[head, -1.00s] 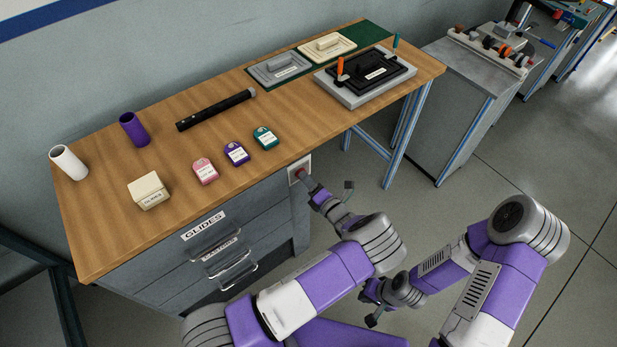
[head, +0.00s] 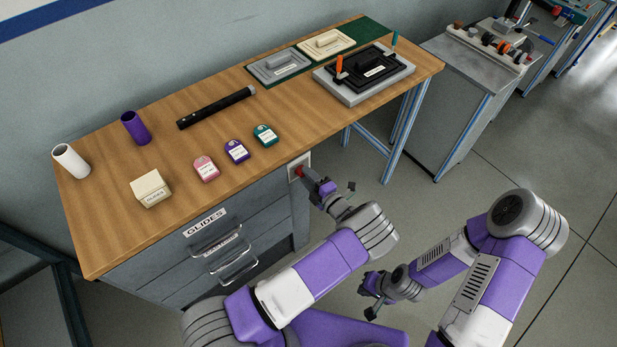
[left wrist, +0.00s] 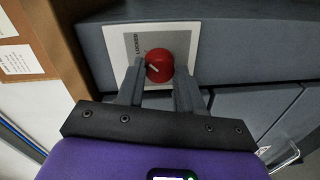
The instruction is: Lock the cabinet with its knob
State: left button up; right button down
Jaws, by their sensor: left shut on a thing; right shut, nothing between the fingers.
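The grey cabinet (head: 262,222) stands under the wooden worktop, with a pale plate (head: 306,161) and red knob (head: 299,171) at its right end. In the left wrist view the knob (left wrist: 160,65) sits on the plate (left wrist: 188,35), beside the word LOCKED. A short white mark shows on the knob's left part, just below that word in the picture. My left gripper (left wrist: 160,77) is shut on the knob, one finger on each side; it also shows in the head view (head: 305,174). My right gripper (head: 370,300) is shut and empty, low over the floor, away from the cabinet.
The worktop (head: 110,230) overhangs the cabinet just above my left gripper. Drawer handles (head: 235,265) stick out to the left of the knob. A grey side bench (head: 465,75) stands at the right. The floor (head: 420,200) right of my left arm is clear.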

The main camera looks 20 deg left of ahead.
dwell(0.4)
pick_arm(q)
jog(key=o, duration=1)
jog(key=shift+o, duration=0.2)
jog(key=v, duration=0.7)
jog(key=shift+s+d+p, duration=0.2)
jog(key=shift+p, duration=0.2)
